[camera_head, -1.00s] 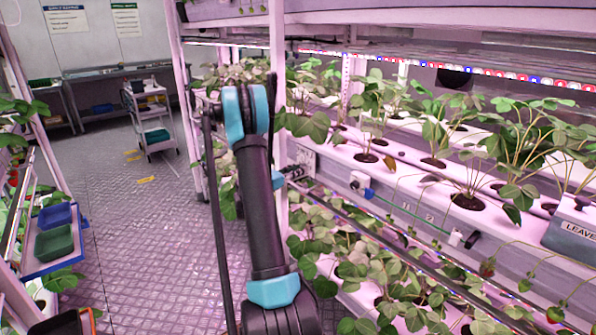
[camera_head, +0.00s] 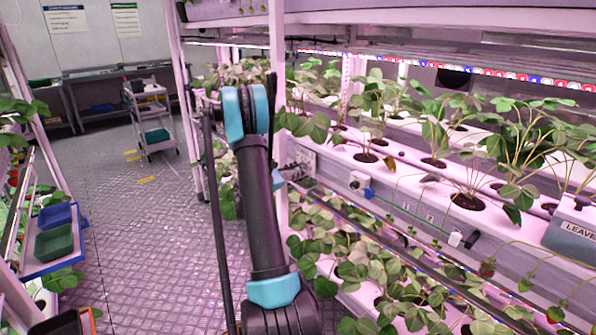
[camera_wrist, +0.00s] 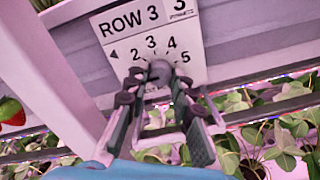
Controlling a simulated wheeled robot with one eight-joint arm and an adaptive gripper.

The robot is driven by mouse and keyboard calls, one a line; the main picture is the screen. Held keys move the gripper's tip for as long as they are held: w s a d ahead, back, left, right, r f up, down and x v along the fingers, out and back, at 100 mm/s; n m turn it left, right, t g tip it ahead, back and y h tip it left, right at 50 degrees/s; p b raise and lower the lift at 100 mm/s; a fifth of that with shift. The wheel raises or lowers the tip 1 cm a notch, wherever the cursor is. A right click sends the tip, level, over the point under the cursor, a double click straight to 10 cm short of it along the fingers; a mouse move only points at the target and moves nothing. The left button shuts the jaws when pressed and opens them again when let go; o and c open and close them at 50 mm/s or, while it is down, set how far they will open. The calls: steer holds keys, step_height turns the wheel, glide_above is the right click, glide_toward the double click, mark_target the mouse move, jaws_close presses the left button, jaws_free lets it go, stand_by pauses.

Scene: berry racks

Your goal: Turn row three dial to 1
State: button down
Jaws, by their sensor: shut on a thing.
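The row three dial (camera_wrist: 160,71) is a small dark round knob on a white panel (camera_wrist: 118,50) marked ROW 3, in the wrist view. The numbers 2, 3, 4 and 5 show in an arc around it. The 1 is hidden behind my left finger. My gripper (camera_wrist: 158,82) has its two dark fingers on either side of the knob and is shut on it. Which number the knob points at, I cannot tell. In the head view my arm and a rack post partly hide the gripper and the panel.
A pink upright post (camera_wrist: 50,70) stands left of the panel, with a red berry (camera_wrist: 12,112) beyond it. Leafy plants (camera_wrist: 275,130) hang below right. In the head view a box marked LEAVE (camera_head: 575,228) sits at right. The aisle floor (camera_head: 140,230) at left is clear.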

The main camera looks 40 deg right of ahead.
steer(key=shift+m, duration=1.1)
steer(key=c, duration=1.3)
jaws_free()
steer(key=shift+a, duration=0.15)
steer(key=a, duration=1.1)
steer(key=shift+s+a, duration=0.4)
steer(key=shift+s, duration=0.05)
